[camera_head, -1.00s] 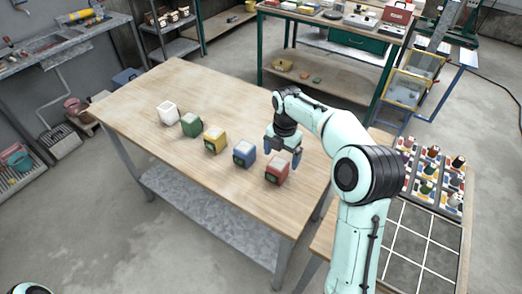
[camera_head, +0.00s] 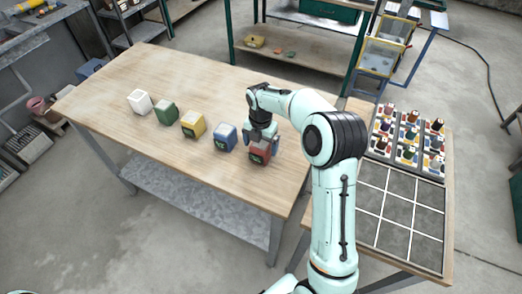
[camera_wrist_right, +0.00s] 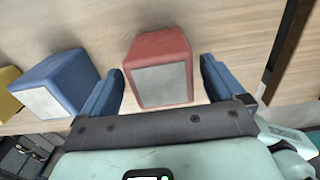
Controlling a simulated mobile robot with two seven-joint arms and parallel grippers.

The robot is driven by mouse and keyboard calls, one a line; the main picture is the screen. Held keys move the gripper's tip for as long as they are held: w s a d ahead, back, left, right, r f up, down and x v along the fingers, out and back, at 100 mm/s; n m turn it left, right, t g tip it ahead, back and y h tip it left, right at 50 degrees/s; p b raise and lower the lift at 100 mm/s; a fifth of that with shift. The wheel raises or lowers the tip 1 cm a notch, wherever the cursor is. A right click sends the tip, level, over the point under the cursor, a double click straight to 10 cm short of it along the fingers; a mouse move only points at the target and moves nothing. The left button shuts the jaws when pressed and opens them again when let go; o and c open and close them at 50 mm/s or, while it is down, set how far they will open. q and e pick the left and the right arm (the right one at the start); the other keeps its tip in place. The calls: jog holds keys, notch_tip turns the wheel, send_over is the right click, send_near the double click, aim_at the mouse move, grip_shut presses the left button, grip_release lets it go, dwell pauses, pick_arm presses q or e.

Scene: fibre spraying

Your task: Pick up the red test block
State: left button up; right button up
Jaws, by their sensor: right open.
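The red block (camera_head: 259,155) stands at the right end of a row of blocks on the wooden table (camera_head: 200,82). My right gripper (camera_head: 263,142) is over it, pointing down, partly hiding its top. In the right wrist view the red block (camera_wrist_right: 158,60), with a pale grey face, lies between the two open blue fingers (camera_wrist_right: 161,78). A gap shows on each side, so neither finger appears to touch it. My left gripper is not in view.
The blue block (camera_head: 225,137) is left of the red one, close to one finger in the wrist view. Yellow (camera_head: 193,124), green (camera_head: 166,112) and white (camera_head: 139,102) blocks continue the row. A side table with a gridded dark panel (camera_head: 400,215) and small coloured items is at right.

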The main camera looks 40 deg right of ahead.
notch_tip(320, 180, down, 3)
jog(key=shift+s+f, duration=0.1)
jog(key=shift+f, duration=0.1)
jog(key=shift+c, duration=0.4)
jog(key=shift+r, duration=0.1)
jog(key=c, duration=1.4)
